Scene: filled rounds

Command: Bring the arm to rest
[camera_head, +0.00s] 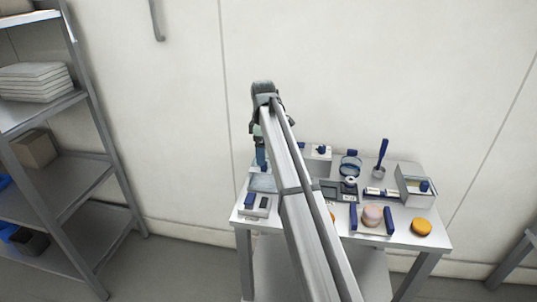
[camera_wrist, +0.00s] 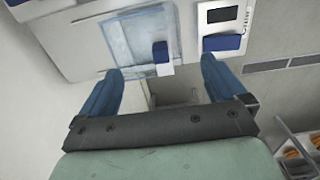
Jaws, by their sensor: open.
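My gripper (camera_wrist: 161,70) shows its two blue fingers spread apart in the wrist view, with nothing held between them. In the head view my arm stretches out over the white table (camera_head: 405,238), and my gripper (camera_head: 260,156) points down above its back left part. The wrist view shows a pale blue translucent panel (camera_wrist: 122,38) and a small block with a blue top (camera_wrist: 161,52) beyond the fingers. I cannot tell whether the fingertips touch anything. My arm hides the middle of the table.
The table holds a white device with a blue block (camera_head: 250,200), a round glass dish (camera_head: 350,166), a cup with a blue-handled tool (camera_head: 381,160), a clear-sided box (camera_head: 412,190), pink rounds (camera_head: 372,215) between blue blocks and an orange round (camera_head: 421,227). A shelf rack (camera_head: 60,180) stands left.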

